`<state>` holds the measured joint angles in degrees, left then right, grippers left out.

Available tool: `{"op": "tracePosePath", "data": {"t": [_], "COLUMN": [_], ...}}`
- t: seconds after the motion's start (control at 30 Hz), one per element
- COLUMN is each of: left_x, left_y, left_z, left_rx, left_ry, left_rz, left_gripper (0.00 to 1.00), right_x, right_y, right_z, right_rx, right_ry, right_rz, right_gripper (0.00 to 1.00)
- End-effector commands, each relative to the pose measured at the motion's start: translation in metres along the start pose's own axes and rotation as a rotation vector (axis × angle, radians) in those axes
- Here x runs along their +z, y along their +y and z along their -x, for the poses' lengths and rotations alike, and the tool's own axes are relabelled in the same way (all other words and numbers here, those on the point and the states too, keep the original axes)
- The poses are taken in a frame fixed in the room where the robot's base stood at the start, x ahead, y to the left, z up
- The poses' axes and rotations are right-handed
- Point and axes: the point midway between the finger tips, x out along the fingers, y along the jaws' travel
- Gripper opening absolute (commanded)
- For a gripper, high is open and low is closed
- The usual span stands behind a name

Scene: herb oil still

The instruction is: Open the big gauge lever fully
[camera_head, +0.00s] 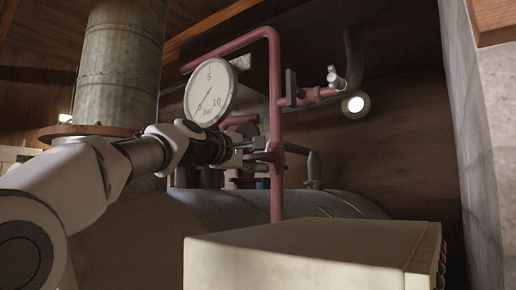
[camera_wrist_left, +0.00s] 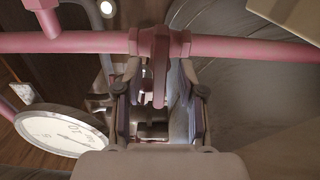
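The big gauge (camera_head: 210,93) has a white dial marked 5, 10 and bar; it also shows in the left wrist view (camera_wrist_left: 62,131). A red lever (camera_wrist_left: 160,75) sits at a fitting on the red pipe (camera_head: 275,90), to the right of and below the gauge in the head view. My left gripper (camera_head: 240,151) reaches this fitting from the left. In the left wrist view my left gripper (camera_wrist_left: 160,85) is open, with the lever between its fingers and gaps on both sides. The lever is mostly hidden in the head view. My right gripper is not in view.
A pale box (camera_head: 310,252) fills the front right, below the pipe. A smaller valve (camera_head: 335,78) and a dark handle (camera_head: 290,87) sit on the upper side branch. A large metal cylinder (camera_head: 120,60) stands behind my left arm. A wall bounds the right side.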

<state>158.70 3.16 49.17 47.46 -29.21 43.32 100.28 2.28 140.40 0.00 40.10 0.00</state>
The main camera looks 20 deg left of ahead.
Motion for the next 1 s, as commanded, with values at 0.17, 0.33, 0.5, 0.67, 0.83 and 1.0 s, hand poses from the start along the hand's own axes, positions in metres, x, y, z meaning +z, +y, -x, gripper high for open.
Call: {"op": "tracePosePath", "data": {"t": [0.17,0.33,0.5,0.67,0.83,1.0], "left_x": [0.0001,0.0,-0.0001,-0.0002,-0.0003,-0.0005], "left_y": [-0.0004,-0.0004,0.0001,0.0008,0.0022,0.004], "left_z": [-0.0055,-0.005,-0.0048,-0.0047,-0.0044,-0.0042], "left_rx": [0.001,0.001,0.002,0.003,0.005,0.006], "left_ry": [0.0,0.0,0.001,0.001,0.002,0.002], "left_rz": [0.0,0.0,0.0,0.003,0.028,0.094], "left_gripper": [0.39,0.18,0.0,0.0,0.0,0.0], "right_x": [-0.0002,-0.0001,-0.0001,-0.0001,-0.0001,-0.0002], "right_y": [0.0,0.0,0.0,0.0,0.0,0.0], "right_z": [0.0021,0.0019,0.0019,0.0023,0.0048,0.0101], "right_rx": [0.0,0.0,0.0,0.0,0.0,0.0], "right_ry": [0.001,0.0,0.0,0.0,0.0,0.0], "right_rz": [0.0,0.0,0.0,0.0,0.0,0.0], "right_gripper": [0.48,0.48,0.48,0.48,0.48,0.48]}}
